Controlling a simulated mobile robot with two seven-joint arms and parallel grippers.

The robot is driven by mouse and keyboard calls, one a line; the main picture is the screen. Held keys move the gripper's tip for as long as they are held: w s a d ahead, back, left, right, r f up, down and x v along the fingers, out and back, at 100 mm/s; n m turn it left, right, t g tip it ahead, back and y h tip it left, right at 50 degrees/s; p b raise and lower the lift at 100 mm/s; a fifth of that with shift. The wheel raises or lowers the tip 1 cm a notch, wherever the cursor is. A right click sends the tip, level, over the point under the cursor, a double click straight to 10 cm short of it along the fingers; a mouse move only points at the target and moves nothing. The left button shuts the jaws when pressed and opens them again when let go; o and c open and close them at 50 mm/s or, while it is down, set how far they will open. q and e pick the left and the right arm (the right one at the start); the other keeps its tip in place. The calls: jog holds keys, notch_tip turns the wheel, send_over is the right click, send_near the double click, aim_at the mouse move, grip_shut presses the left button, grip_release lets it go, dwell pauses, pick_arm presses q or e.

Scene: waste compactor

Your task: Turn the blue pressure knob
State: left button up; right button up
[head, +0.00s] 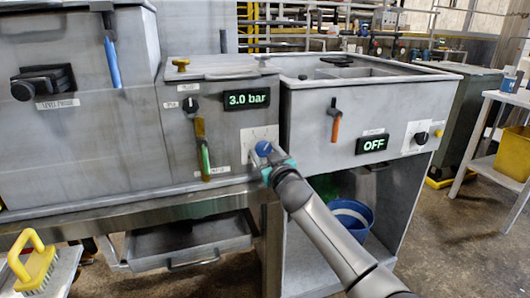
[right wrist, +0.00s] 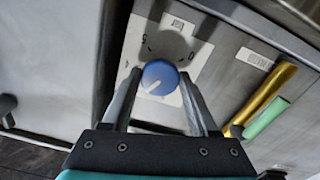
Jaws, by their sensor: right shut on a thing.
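The blue pressure knob (head: 264,148) sits on a pale dial plate on the front of the middle grey machine. In the right wrist view the knob (right wrist: 160,77) is round, with a white pointer line, and the plate around it carries dial marks. My right gripper (head: 270,160) reaches it from the front. In the right wrist view its two fingers (right wrist: 160,85) stand on either side of the knob, shut on it. A display (head: 247,100) above the knob reads 3.0 bar. My left gripper is not in view.
A green-handled lever (head: 205,162) is left of the knob. The right-hand unit has an orange-handled lever (head: 336,122), an OFF display (head: 373,145) and a black knob (head: 421,138). A blue bucket (head: 350,218) stands below. A yellow-handled brush (head: 34,262) lies at lower left.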

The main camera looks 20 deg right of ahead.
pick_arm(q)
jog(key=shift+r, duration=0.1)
pick_arm(e)
jog(key=shift+c, duration=0.2)
jog(key=n+p, duration=0.2)
jog(key=n, duration=0.1)
jog(key=shift+n+p, duration=0.35)
jog(key=shift+n, duration=0.05)
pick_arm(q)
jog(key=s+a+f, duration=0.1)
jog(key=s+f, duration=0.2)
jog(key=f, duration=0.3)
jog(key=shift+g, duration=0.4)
pick_arm(e)
jog(key=shift+n, duration=0.9)
jog(key=o, duration=1.3)
jog(key=shift+o, duration=0.2)
pick_arm(q)
jog(key=shift+p, duration=0.3)
